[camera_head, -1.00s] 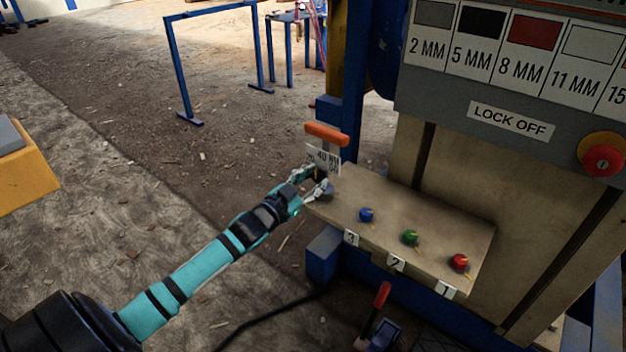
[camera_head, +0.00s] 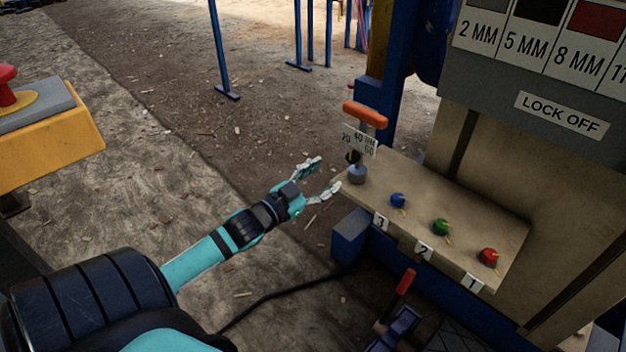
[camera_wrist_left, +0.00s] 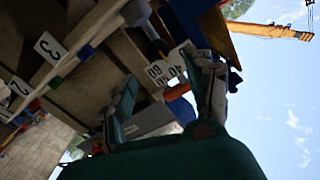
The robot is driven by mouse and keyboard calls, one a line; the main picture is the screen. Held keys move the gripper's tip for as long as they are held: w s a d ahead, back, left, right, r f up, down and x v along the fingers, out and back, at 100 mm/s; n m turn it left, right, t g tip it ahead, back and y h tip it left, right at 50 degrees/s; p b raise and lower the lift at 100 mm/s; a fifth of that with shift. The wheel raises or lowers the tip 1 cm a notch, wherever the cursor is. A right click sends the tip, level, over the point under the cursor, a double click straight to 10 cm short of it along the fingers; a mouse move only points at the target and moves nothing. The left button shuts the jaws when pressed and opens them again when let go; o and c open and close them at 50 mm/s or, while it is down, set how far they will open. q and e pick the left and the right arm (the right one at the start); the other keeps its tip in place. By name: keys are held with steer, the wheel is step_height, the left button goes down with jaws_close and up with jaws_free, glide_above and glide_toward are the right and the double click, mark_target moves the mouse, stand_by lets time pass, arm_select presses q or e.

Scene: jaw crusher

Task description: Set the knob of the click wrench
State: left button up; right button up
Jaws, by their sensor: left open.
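The click wrench stands upright at the far left corner of the beige panel (camera_head: 455,215). It has an orange handle (camera_head: 365,115), a white scale plate (camera_head: 359,141) marked 20, 40 and 60, a black knob (camera_head: 353,157) and a grey base (camera_head: 357,175). My left gripper (camera_head: 329,175) is open and empty, just left of the knob and apart from it. In the left wrist view the scale plate (camera_wrist_left: 164,71) and orange handle (camera_wrist_left: 177,92) show between the spread fingers (camera_wrist_left: 172,85). The knob's exact setting is too small to read. My right gripper is out of view.
Blue (camera_head: 398,201), green (camera_head: 440,227) and red (camera_head: 488,257) knobs sit on the panel, labelled 3, 2 and 1. A red lever (camera_head: 405,281) rises below it. A yellow box (camera_head: 50,145) with a red button stands at left. Open ground lies left of the gripper.

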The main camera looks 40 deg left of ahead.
arm_select(q)
steer(key=shift+s+a, duration=0.1)
steer(key=shift+s, duration=1.4)
steer(key=shift+f, duration=0.1)
